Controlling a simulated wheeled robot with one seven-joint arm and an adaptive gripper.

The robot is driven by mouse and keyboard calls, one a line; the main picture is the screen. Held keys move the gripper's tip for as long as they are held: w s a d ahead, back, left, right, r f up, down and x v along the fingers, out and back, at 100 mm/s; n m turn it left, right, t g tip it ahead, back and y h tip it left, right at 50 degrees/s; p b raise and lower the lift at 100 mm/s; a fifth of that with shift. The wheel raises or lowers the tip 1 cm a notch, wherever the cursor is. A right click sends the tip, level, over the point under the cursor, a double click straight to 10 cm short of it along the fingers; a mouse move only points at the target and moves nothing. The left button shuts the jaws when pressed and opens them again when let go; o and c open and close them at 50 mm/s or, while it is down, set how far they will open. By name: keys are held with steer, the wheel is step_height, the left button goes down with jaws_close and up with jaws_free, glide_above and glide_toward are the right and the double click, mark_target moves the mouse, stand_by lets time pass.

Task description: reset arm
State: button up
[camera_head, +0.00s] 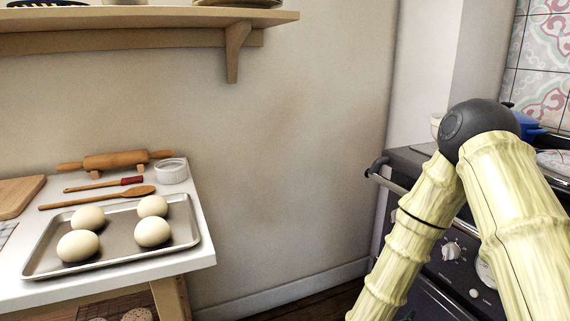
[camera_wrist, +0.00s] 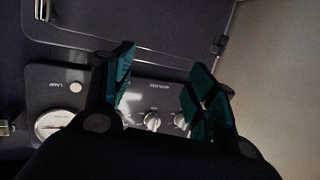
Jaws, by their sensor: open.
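My arm, pale yellow and bamboo-like with a dark grey elbow joint, shows at the right of the head view, bent in front of the stove (camera_head: 450,250). My gripper (camera_wrist: 160,95) is out of the head view. It shows in the wrist view with its dark fingers and green pads spread apart and nothing between them. Behind the fingers is the stove's control panel (camera_wrist: 85,80) with knobs and a round dial. I cannot tell how close the fingertips are to the panel.
At left, a white table (camera_head: 190,262) bears a baking tray (camera_head: 130,255) with several dough balls, a rolling pin (camera_head: 115,160), a wooden spoon (camera_head: 97,197) and a white ramekin (camera_head: 171,171). A wall shelf (camera_head: 140,17) hangs above. The floor between table and stove looks clear.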

steer(key=s+a+f+n+g+y, duration=0.2)
steer(key=s+a+f+n+y, duration=0.15)
steer(key=s+f, duration=0.5)
steer(key=s+a+f+n+g+y, duration=0.15)
steer(key=s+f+y, duration=0.3)
steer(key=f, duration=0.65)
steer(key=s+a+f+n+g+y, duration=0.1)
steer(key=s+f+n+g, duration=0.2)
steer(key=s, duration=0.8)
steer(key=s+a+f+n+g+y, duration=0.15)
steer(key=s+f+g, duration=0.3)
steer(key=s, duration=0.75)
step_height(320, 180, up, 27)
steer(key=w+t+p, duration=0.1)
steer(key=p, duration=2.6)
steer(key=shift+w+d+r, duration=0.15)
steer(key=shift+d, duration=0.05)
